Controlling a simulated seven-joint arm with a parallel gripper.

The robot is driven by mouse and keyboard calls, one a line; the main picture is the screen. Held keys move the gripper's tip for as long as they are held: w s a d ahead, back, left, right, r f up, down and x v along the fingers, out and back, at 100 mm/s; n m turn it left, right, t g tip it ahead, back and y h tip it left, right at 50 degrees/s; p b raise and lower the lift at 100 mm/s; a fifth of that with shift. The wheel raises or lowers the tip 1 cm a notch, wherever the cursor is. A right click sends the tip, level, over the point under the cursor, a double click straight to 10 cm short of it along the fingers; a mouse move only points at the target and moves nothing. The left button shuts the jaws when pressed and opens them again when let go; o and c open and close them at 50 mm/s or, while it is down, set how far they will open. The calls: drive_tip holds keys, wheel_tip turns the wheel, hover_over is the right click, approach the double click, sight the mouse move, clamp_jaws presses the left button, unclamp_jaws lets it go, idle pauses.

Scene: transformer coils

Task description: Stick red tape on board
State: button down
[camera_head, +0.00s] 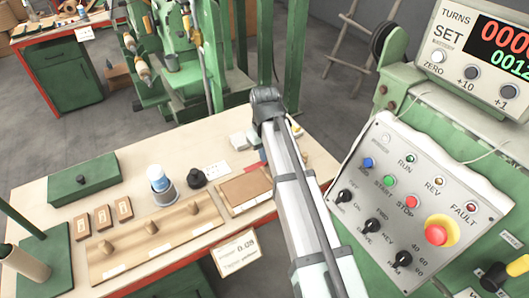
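A small red patch (263,156), which may be the red tape, shows on the bench just left of my arm. My arm partly covers it, and its shape is too small to tell. A flat brown board (243,188) in a pale frame lies at the bench's front right. A longer wooden board (150,238) with several wooden pegs lies to its left. I cannot tell which of them is the task's board. My arm reaches up from the bottom over the bench's right end to a dark joint. My gripper is not visible; it may be hidden behind the arm.
The wooden bench (100,160) also holds a green box (83,180), a white-and-blue roll (158,178), a black knob-like object (197,178) and several small framed blocks (102,217). A control panel (415,200) with buttons and knobs stands close on the right. Green machinery stands behind.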

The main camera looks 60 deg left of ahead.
sight(265, 173)
drive_tip(key=shift+f, duration=3.1)
drive_tip(key=shift+f, duration=0.3)
drive_tip(key=c, duration=1.1)
unclamp_jaws()
drive_tip(key=shift+w, duration=0.1)
drive_tip(key=shift+w+r, duration=0.1)
drive_tip(key=shift+c, duration=0.5)
drive_tip(key=shift+r, duration=0.2)
drive_tip(key=shift+r, duration=0.95)
drive_tip(key=o, duration=0.4)
drive_tip(key=shift+r, duration=0.15)
drive_tip(key=shift+s+r, duration=0.2)
drive_tip(key=shift+r, duration=0.9)
